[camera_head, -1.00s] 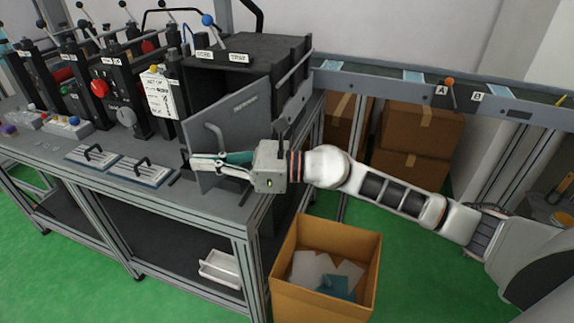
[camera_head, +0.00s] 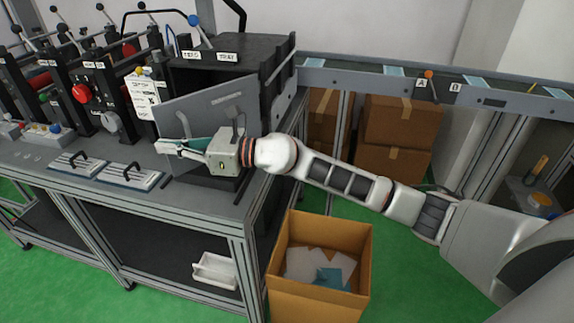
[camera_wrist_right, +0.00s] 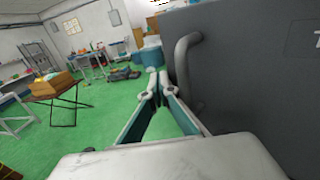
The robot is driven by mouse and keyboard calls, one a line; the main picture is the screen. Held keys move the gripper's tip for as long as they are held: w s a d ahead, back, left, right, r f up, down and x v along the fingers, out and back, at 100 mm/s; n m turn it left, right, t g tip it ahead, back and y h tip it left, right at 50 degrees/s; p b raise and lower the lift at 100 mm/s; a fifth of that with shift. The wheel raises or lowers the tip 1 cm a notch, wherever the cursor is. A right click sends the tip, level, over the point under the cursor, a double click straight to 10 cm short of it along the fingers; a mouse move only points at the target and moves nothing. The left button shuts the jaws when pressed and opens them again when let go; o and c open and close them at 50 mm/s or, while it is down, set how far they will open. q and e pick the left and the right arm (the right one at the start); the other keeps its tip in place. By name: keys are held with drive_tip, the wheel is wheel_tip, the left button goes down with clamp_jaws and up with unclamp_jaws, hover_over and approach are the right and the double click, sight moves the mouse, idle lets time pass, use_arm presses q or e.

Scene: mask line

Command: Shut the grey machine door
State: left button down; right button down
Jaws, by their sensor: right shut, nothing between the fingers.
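The grey machine door (camera_head: 222,103) hangs partly open on the front of the black machine (camera_head: 250,52). A dark gap shows between the door and the machine body. My right gripper (camera_head: 158,146) is shut and empty in front of the door's outer face, close to the curved handle (camera_head: 183,124). In the right wrist view the door (camera_wrist_right: 250,80) fills the right side. Its handle (camera_wrist_right: 184,65) stands just right of my closed fingertips (camera_wrist_right: 157,80); I cannot tell whether they touch. My left gripper is not in view.
The grey workbench (camera_head: 185,190) carries two flat plates with black handles (camera_head: 128,176) left of the door. An open cardboard box (camera_head: 366,245) with sheets in it stands on the floor. A conveyor (camera_head: 420,84) runs behind my right arm.

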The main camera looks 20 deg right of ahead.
drive_tip(key=w+m+t+h+b, duration=0.3)
drive_tip(key=w+m+t+h, duration=0.1)
drive_tip(key=w, duration=1.8)
drive_tip(key=shift+w+m+t+h, duration=0.3)
drive_tip(key=shift+t+h, duration=0.1)
drive_tip(key=shift+t, duration=0.3)
idle(0.4)
drive_tip(key=shift+s+a, duration=0.1)
idle(0.4)
